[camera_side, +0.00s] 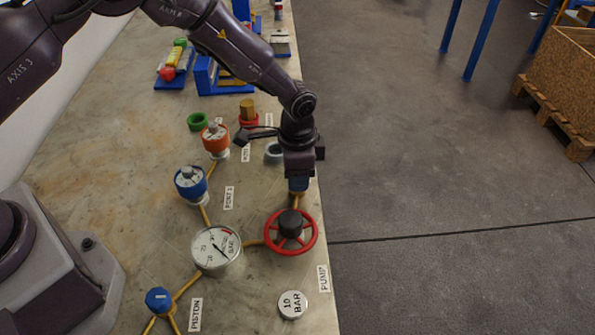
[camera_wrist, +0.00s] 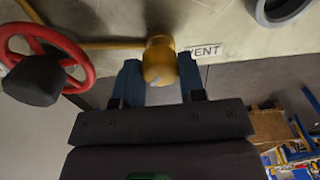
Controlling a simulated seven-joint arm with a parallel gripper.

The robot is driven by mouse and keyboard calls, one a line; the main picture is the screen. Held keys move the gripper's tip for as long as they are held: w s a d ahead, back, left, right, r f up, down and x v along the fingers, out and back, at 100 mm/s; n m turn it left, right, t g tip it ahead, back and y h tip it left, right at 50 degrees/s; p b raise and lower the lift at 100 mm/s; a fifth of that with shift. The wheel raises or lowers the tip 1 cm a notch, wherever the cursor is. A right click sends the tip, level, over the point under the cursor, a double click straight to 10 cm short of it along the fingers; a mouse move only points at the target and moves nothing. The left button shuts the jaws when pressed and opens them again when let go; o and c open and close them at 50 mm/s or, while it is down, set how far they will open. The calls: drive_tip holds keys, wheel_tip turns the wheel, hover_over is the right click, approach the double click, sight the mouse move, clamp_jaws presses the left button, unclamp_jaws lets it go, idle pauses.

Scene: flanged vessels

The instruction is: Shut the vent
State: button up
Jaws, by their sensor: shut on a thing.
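The vent valve is a brass-yellow piece (camera_wrist: 160,62) at the end of a brass pipe, beside the VENT label (camera_wrist: 203,51) in the wrist view. My gripper (camera_side: 298,186) points down at it near the right table edge, beyond the red handwheel. In the wrist view the blue fingers stand on both sides of the brass piece, shut on it. In the side view my gripper hides most of the valve, so its turn position cannot be told.
The red handwheel (camera_side: 291,247) stands close in front of my gripper, by the PUMP label (camera_side: 323,278). A round gauge (camera_side: 216,249), a blue-topped fitting (camera_side: 190,183) and an orange-topped one (camera_side: 215,140) stand left. A grey ring (camera_side: 274,152) lies just behind. Open floor lies right.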

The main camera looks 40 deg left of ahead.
drive_tip(key=n, duration=0.4)
drive_tip(key=shift+n, duration=0.3)
drive_tip(key=n, duration=0.4)
idle(0.5)
drive_tip(key=o, duration=0.9)
wheel_tip(320, 180, up, 13)
drive_tip(key=shift+r, duration=0.1)
